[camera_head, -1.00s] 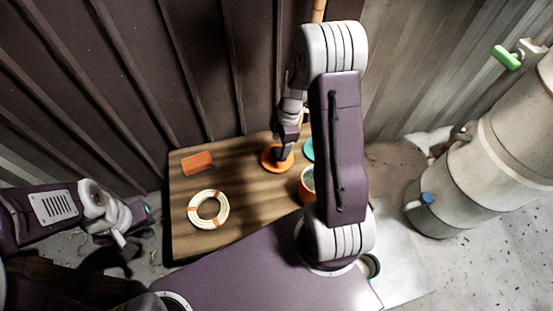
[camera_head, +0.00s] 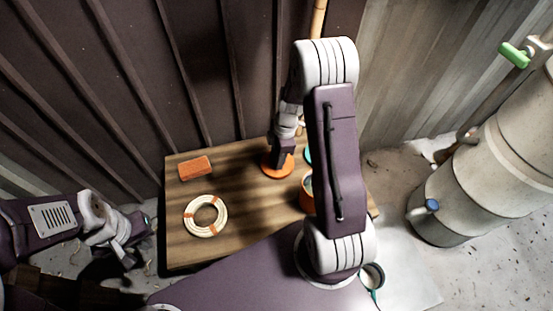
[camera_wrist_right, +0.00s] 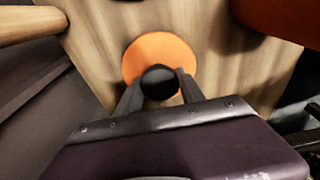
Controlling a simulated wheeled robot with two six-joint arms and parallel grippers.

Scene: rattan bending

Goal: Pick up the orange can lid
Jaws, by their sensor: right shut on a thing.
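The orange can lid (camera_head: 268,170) lies flat on the wooden table, towards its back edge in the head view. In the right wrist view the lid (camera_wrist_right: 160,48) is a round orange disc with a dark round knob (camera_wrist_right: 160,82). My right gripper (camera_head: 278,161) points down over the lid, and in the wrist view its two fingers (camera_wrist_right: 160,90) are shut on the knob from both sides. My left gripper (camera_head: 140,232) is off the table's left side; its fingers are too small and dark to read.
On the wooden table (camera_head: 235,238) lie an orange block (camera_head: 195,168) and a pale coil with orange bands (camera_head: 206,216). An orange can (camera_head: 306,192) stands right of the lid, partly hidden by my right arm. A metal wall rises behind; a large pale tank (camera_head: 480,180) stands right.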

